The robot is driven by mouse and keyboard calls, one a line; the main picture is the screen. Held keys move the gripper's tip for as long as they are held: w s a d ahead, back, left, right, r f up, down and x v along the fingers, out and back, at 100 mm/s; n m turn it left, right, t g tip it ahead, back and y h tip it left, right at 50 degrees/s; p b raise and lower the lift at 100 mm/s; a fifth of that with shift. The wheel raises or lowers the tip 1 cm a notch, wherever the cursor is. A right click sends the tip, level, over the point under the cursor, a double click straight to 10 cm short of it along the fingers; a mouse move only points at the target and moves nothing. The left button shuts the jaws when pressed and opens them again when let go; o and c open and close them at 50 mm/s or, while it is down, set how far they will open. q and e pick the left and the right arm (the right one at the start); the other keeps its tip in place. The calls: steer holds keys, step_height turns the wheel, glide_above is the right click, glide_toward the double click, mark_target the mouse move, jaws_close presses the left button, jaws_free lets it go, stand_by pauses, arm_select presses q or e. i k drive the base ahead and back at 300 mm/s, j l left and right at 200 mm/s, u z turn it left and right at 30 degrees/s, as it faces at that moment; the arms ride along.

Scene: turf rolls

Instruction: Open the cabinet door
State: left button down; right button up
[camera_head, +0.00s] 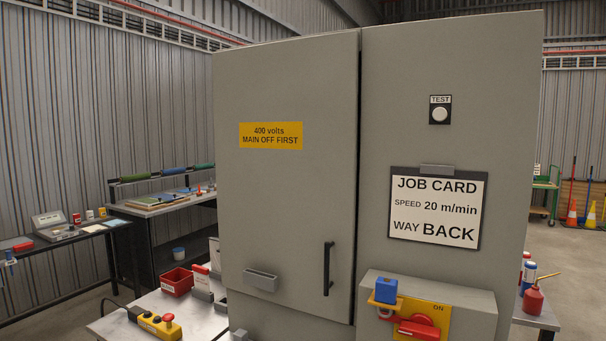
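The grey cabinet (452,70) fills the middle of the head view. Its door (290,200) is the left front panel and looks shut, with a thin dark seam along its right edge. A black upright bar handle (328,269) sits low near that edge. A yellow label (271,135) on the door reads "400 volts MAIN OFF FIRST". On the lower right, a red rotary switch (418,328) sits on a yellow plate marked ON; it is cut by the frame bottom. A blue block (386,291) sits at the plate's upper left. Neither gripper shows.
The right panel carries a TEST button (440,114) and a job card (437,208) reading "SPEED 20 m/min, WAY BACK". A table with a red bin (177,282) and a yellow pendant (160,325) stands left. A red oil can (533,299) stands right. Open floor lies further right.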

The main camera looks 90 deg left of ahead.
mark_target(285, 112)
steer(key=u, duration=2.95)
steer(key=k+j+z, duration=0.1)
steer(key=z, duration=0.25)
